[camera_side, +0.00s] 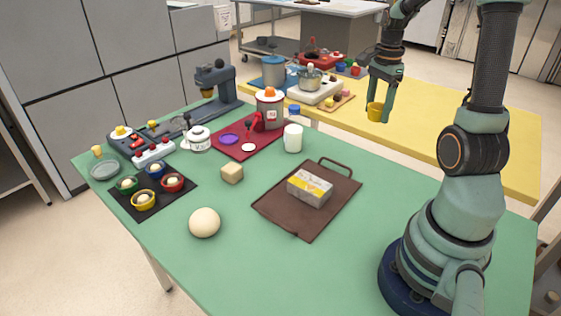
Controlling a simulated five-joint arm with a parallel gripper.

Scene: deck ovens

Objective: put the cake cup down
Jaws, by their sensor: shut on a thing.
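My gripper (382,108) is at the upper right, pointing down. It is shut on a small yellow cake cup (375,111), which hangs between its fingertips. The cup is in the air and appears over the yellow table in the picture; its exact height and what lies straight below it I cannot tell. On the green table, a black mat (126,205) at the left carries several similar cups, among them a yellow one (144,201), a red one (173,182), a blue one (155,169) and a green one (127,185), each with pale filling.
A brown tray (272,208) with a white and yellow box (310,187) lies mid-table.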

